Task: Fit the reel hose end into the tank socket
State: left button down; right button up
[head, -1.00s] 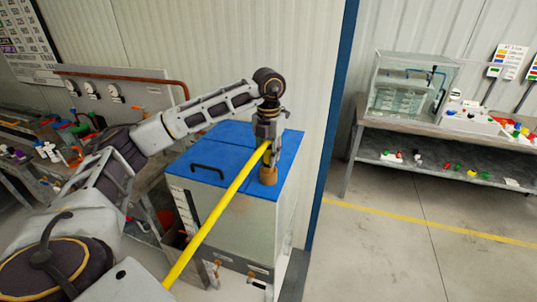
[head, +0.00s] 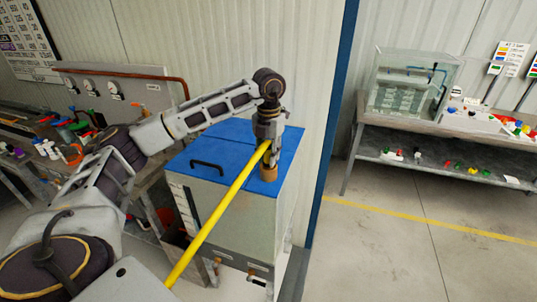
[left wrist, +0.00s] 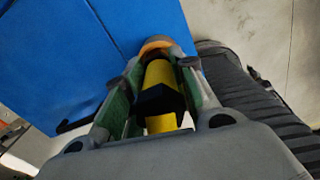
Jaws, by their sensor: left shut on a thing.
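The reel hose (head: 222,213) is yellow and runs up from the bottom of the head view to my left gripper (head: 270,155). This gripper is shut on the hose, just above the tank lid. In the left wrist view the yellow hose end (left wrist: 158,74), with a black collar (left wrist: 160,100), lies between the fingers (left wrist: 157,88). The tank socket (head: 268,172) is a copper-brown cylinder on the tank's blue lid (head: 228,140). Its orange rim (left wrist: 156,46) shows just beyond the hose end. I cannot tell whether the end is inside it. My right gripper is not in view.
A black handle (head: 207,170) stands on the lid, left of the socket. A cluttered workbench (head: 150,180) is behind my left arm. A blue post (head: 333,130) rises right of the tank. A bench with a glass tank (head: 412,84) stands further right, with clear floor before it.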

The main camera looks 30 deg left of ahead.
pick_arm(q)
jog(key=c, duration=1.1)
grip_release()
jog(key=shift+f, duration=0.1)
jog(key=shift+r, duration=5.95)
